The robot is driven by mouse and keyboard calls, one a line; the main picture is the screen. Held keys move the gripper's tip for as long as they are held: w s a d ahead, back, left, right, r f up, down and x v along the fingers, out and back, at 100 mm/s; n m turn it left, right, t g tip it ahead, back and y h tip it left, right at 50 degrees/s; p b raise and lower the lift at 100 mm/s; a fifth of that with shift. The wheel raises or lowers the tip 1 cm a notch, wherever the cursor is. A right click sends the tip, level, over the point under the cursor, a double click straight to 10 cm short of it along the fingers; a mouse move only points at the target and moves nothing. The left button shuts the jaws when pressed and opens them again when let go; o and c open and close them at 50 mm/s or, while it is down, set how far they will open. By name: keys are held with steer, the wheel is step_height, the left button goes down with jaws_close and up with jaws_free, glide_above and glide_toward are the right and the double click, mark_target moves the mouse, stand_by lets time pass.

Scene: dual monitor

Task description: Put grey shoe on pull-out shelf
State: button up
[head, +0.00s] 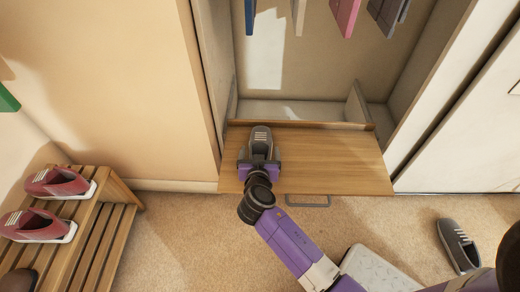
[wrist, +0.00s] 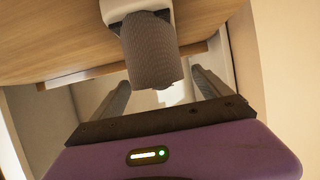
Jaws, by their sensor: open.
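One grey shoe (head: 261,141) with pale laces is at the left part of the wooden pull-out shelf (head: 335,165), and appears to rest on its board. My gripper (head: 259,163) is open at the near end of this shoe, with a finger towards each side. In the wrist view, the shoe (wrist: 151,55) is seen end-on against the wooden board (wrist: 60,40), and clear gaps show between it and the fingers. Another grey shoe (head: 458,245) stands on the carpet at the right.
A slatted wooden rack (head: 90,245) with red shoes (head: 58,183) stands at the left. Clothes (head: 345,15) hang above the shelf inside the closet. The shelf has a metal handle (head: 308,203) at its front. Its right half is bare.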

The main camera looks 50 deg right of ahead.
steer(key=s+a+r+n+t+y+p, duration=0.25)
steer(key=s+a+n+y, duration=0.45)
steer(key=s+a, duration=1.35)
steer(key=s+r+n+t+y, duration=0.1)
steer(key=s+r+t+y, duration=0.1)
steer(key=s+r, duration=0.3)
steer(key=s+r+n+t+y, duration=0.1)
steer(key=s+r, duration=0.4)
steer(key=r, duration=0.6)
steer(key=shift+a+r+n+t+y, duration=0.25)
steer(key=shift+a+n+t+y, duration=0.25)
steer(key=shift+n, duration=0.2)
steer(key=shift+s, duration=0.1)
step_height(320, 180, up, 32)
steer(key=p, duration=3.2)
